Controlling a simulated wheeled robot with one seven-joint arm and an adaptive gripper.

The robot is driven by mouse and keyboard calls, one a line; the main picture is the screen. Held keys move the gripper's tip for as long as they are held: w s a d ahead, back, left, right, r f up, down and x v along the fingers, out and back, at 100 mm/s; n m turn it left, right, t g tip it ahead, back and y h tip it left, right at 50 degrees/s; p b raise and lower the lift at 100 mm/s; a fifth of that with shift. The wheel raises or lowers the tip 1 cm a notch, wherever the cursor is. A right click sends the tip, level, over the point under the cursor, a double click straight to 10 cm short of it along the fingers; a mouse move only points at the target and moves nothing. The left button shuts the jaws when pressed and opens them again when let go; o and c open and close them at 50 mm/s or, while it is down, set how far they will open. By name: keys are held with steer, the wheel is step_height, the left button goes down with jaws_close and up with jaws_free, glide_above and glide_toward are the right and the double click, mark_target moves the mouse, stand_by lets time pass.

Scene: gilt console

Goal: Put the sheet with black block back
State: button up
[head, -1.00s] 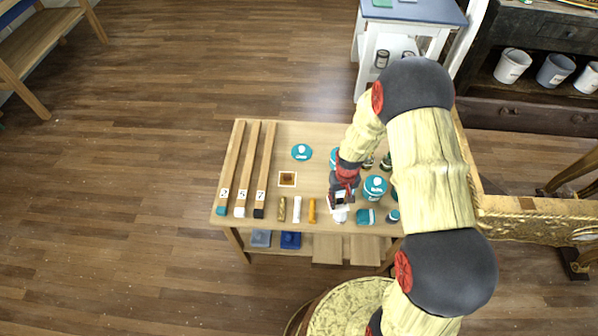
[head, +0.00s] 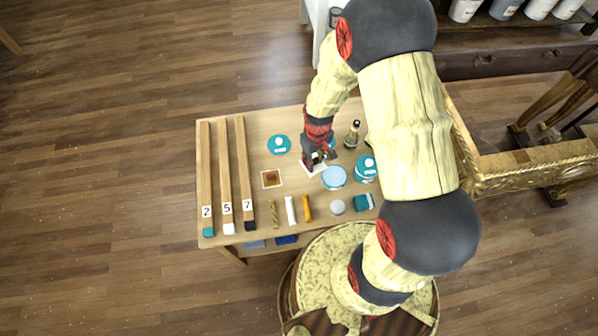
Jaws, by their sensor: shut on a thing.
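A small white sheet (head: 310,168) shows under my gripper (head: 319,160), over the middle of the wooden table. My gripper points down and is shut on it. The fingers cover part of the sheet, so its block is mostly hidden, and I cannot tell whether the sheet touches the table. Another sheet with a brown block (head: 271,178) lies flat on the table to the left of my gripper.
Three long wooden bars (head: 226,175) lie on the left of the table (head: 262,125). Short sticks (head: 290,210) lie in front.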

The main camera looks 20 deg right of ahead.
steer(key=b, duration=0.2)
glide_above(299, 176)
steer(key=f, duration=0.5)
steer(key=shift+s+d+f, duration=0.1)
steer(key=shift+d+f, duration=0.15)
steer(key=shift+a+f+b, duration=0.2)
steer(key=shift+f+b, duration=0.35)
steer(key=shift+f, duration=1.2)
steer(key=shift+f, duration=0.15)
steer(key=o, duration=1)
